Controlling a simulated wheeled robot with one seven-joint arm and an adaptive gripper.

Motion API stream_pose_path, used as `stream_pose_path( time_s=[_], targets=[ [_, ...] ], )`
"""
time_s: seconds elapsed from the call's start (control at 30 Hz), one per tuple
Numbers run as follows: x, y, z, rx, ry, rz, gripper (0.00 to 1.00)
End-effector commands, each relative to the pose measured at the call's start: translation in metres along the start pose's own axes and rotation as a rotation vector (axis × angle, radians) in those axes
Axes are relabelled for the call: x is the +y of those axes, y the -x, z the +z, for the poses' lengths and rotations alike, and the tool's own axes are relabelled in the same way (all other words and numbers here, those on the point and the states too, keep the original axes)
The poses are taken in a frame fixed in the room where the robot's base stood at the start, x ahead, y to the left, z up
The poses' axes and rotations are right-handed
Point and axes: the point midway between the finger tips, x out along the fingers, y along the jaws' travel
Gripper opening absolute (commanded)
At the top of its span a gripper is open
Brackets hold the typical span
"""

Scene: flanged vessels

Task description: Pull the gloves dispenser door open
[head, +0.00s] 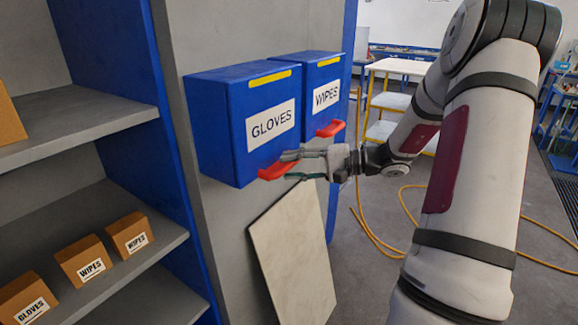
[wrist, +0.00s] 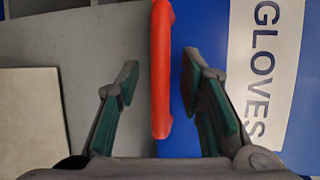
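The blue gloves dispenser (head: 225,125) is mounted on a grey panel, with a white GLOVES label and a yellow strip on its front. Its red handle (head: 272,172) sits at the lower edge of the front. In the wrist view the red handle (wrist: 161,70) runs lengthwise between the two fingers, with a gap on each side. My gripper (wrist: 158,85) is open around the handle's line; its depth relative to the handle is hard to tell. In the head view my gripper (head: 288,165) is beside the handle and partly covers it. The dispenser door looks shut.
A blue wipes dispenser (head: 310,75) with its own red handle (head: 331,129) hangs just right of the gloves one. A pale board (head: 295,250) leans below. Shelves with small boxes (head: 84,262) are at left. A yellow hose (head: 375,235) lies on the floor.

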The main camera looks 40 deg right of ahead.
Motion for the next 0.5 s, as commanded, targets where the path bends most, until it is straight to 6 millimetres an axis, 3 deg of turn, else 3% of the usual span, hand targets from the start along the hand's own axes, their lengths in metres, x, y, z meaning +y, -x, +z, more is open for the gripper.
stream_pose_path(
  time_s=[0.2, 0.47, 0.5],
  targets=[
    [0.0001, -0.0137, 0.0003, -0.001, 0.0, 0.0, 0.35],
    [0.0001, -0.0146, 0.0002, 0.0, 0.0, 0.0, 0.35],
    [0.0001, -0.0145, 0.0002, 0.0, 0.0, 0.0, 0.28]
  ],
)
